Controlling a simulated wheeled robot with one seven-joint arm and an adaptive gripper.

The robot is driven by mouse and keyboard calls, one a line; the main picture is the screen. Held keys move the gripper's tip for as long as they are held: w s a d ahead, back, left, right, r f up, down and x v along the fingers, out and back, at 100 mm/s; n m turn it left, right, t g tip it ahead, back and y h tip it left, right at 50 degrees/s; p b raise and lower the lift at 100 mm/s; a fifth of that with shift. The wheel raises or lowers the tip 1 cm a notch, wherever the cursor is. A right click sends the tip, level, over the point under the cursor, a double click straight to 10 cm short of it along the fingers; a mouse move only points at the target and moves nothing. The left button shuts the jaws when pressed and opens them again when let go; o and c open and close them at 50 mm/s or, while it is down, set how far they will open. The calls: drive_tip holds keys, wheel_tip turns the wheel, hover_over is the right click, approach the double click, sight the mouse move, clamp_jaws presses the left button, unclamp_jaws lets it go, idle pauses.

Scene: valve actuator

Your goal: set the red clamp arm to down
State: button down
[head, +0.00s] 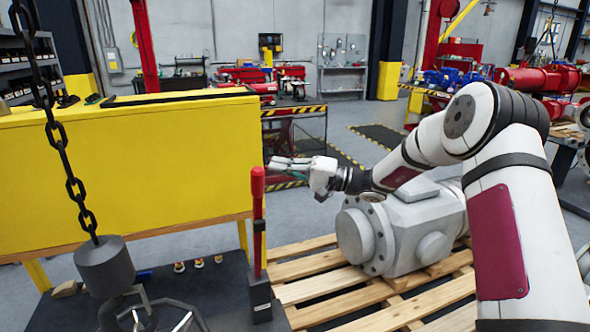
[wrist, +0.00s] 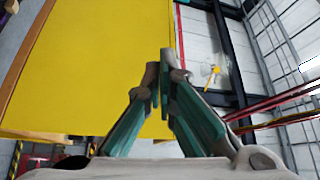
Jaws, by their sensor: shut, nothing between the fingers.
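The red clamp arm (head: 258,225) stands upright in the head view, with a thicker red grip at its top and a dark block (head: 261,298) at its foot. My gripper (head: 270,164) is just right of and slightly above the top of the red grip in that view, with its fingers pointing left. I cannot tell the gap in depth, and no contact is plain. In the wrist view the fingers (wrist: 160,85) are together and empty. The clamp arm cannot be made out in the wrist view.
A yellow panel (head: 130,165) stands behind and left of the clamp arm. A chain holds a dark weight (head: 105,264) at the left front. A grey valve body (head: 415,228) lies on a wooden pallet (head: 385,318) at the right, under my arm.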

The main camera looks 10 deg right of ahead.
drive_tip(key=shift+s+a+f+p, duration=0.15)
drive_tip(key=shift+s+a+p, duration=0.35)
drive_tip(key=shift+s+a, duration=0.3)
drive_tip(key=shift+s+a+f+p, duration=0.1)
drive_tip(key=shift+s+a+p, duration=0.45)
drive_tip(key=shift+a, duration=0.3)
drive_tip(key=shift+s, duration=0.2)
